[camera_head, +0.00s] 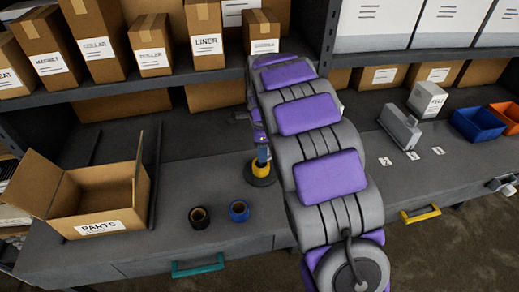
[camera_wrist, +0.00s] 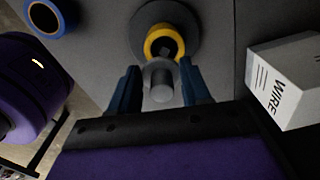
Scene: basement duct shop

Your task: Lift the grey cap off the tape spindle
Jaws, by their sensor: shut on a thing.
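The tape spindle has a round dark base (camera_head: 261,182) with a yellow tape roll (camera_head: 261,170) on it, on the grey bench left of my arm. In the wrist view the yellow roll (camera_wrist: 152,43) shows its open centre, with a dark grey piece inside. The grey cap (camera_wrist: 161,82) is between the two blue fingers of my gripper (camera_wrist: 163,86), which is shut on it. The cap appears nearer the camera than the roll and apart from it in the picture; the exact height gap cannot be told. In the head view my gripper (camera_head: 262,155) is just above the roll, and the cap is hidden.
A black roll (camera_head: 199,217) and a blue roll (camera_head: 239,211) lie left of the spindle. An open PARTS carton (camera_head: 97,205) stands further left. A white WIRE box (camera_wrist: 288,80) is close on the right in the wrist view. A loaded shelf (camera_head: 110,86) overhangs the bench's back.

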